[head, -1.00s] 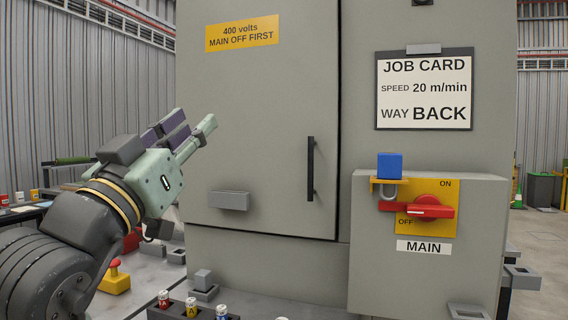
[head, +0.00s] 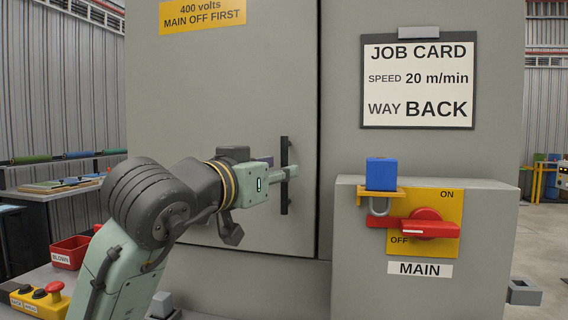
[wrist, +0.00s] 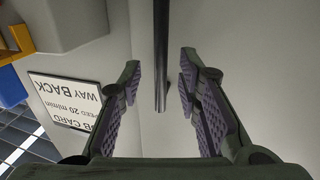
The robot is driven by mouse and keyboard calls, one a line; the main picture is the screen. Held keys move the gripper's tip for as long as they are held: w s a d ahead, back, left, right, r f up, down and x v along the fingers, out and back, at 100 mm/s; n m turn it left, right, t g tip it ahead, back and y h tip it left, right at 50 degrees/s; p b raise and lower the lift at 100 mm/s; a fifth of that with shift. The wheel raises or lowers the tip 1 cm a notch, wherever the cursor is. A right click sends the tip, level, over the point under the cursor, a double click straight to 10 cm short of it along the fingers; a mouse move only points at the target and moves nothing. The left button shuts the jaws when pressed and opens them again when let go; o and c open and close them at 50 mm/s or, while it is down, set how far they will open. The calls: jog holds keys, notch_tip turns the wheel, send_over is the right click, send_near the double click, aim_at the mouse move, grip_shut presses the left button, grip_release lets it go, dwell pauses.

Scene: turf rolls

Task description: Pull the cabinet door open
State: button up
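The grey cabinet door (head: 225,100) is shut in the head view, with a dark seam along its right edge. Its black upright bar handle (head: 284,200) is near that edge. My gripper (head: 285,172) is at the handle's middle height, coming from the left. In the wrist view the handle (wrist: 161,50) stands between the two fingers of my gripper (wrist: 160,78). The fingers are open, with a gap on each side of the bar; I see no contact.
Right of the door, a box carries the red main switch (head: 430,228), lying level, and a blue block (head: 381,173) above a shackle. A job card (head: 418,85) hangs above. A red bin (head: 70,250) and a yellow button box (head: 38,300) are at lower left.

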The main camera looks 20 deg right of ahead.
aim_at(284, 203)
jog(key=shift+x, duration=1.75)
grip_shut()
